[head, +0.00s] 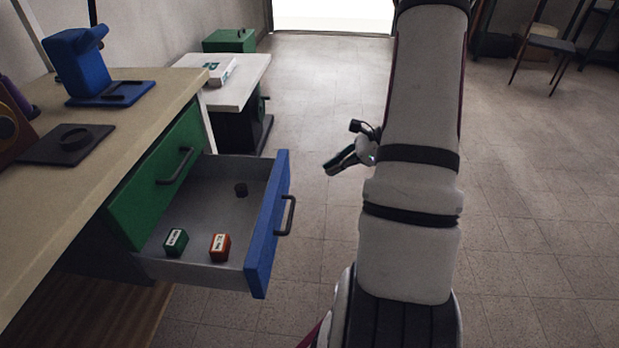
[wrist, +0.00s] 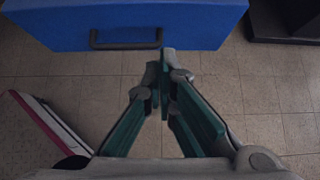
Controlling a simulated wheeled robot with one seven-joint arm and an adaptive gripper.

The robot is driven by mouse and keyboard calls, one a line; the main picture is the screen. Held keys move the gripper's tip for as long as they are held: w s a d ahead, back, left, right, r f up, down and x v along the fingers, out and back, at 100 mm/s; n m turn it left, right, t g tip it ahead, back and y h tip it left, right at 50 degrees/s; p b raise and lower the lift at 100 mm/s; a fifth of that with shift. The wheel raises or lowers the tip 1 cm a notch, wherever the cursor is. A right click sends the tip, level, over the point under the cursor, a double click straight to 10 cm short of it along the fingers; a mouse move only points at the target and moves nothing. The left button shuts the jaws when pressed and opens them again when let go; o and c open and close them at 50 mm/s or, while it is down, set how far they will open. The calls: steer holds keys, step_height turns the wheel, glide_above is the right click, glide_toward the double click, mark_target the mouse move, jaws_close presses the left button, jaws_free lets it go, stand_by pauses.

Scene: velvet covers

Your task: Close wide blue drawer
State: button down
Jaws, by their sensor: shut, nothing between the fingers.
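The wide blue drawer (head: 266,228) is pulled well out from under the worktop in the head view. Its blue front has a dark bar handle (head: 287,216). Inside lie a green box (head: 175,242), an orange box (head: 220,247) and a small dark round piece (head: 241,189). My gripper (head: 333,168) is to the right of the drawer front, apart from it, with its fingers shut and empty. In the wrist view the blue front (wrist: 200,22) and its handle (wrist: 125,45) lie at the top, beyond my fingertips (wrist: 164,60).
A shut green drawer (head: 158,178) sits above the blue one. The worktop (head: 60,205) carries a blue stand (head: 80,65) and a dark plate (head: 68,145). A white side table (head: 235,85) stands behind. The floor right of the drawer is clear.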

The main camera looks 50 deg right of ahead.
mark_target(281, 189)
steer(key=shift+w+a+r+b+x, duration=0.3)
steer(key=shift+b+x, duration=0.4)
steer(key=shift+x, duration=1.3)
steer(key=shift+w+a+r+b+x, duration=0.15)
steer(key=shift+r+b+x, duration=0.4)
steer(key=shift+x, duration=1.45)
steer(key=shift+w+a+r+b+x, duration=0.15)
steer(key=shift+b+x, duration=0.7)
steer(key=shift+x, duration=1.15)
steer(key=shift+w, duration=0.25)
